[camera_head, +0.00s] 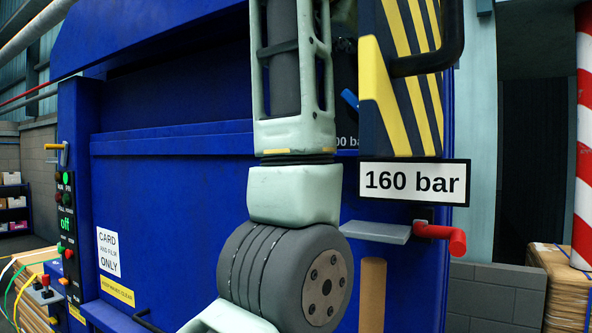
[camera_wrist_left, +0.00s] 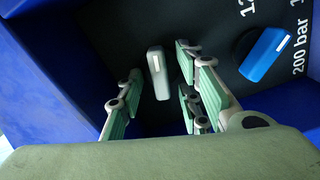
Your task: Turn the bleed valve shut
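In the left wrist view a pale grey lever knob (camera_wrist_left: 158,72) stands on a dark panel. My left gripper (camera_wrist_left: 160,88) is open, with its green-padded fingers on either side of the knob; I see no clear contact. A blue lever knob (camera_wrist_left: 266,54) sits to the right on the same panel, beside a "200 bar" mark. A blue handle also shows partly in the head view (camera_head: 349,98). No label shows which knob is the bleed valve. My right gripper is in neither view.
A large blue machine (camera_head: 190,200) fills the head view. A red handle (camera_head: 440,234) sticks out under the "160 bar" sign (camera_head: 414,182). A black bar (camera_head: 432,62) crosses the striped panel (camera_head: 400,90). Blue walls (camera_wrist_left: 55,75) flank the gripper on the left.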

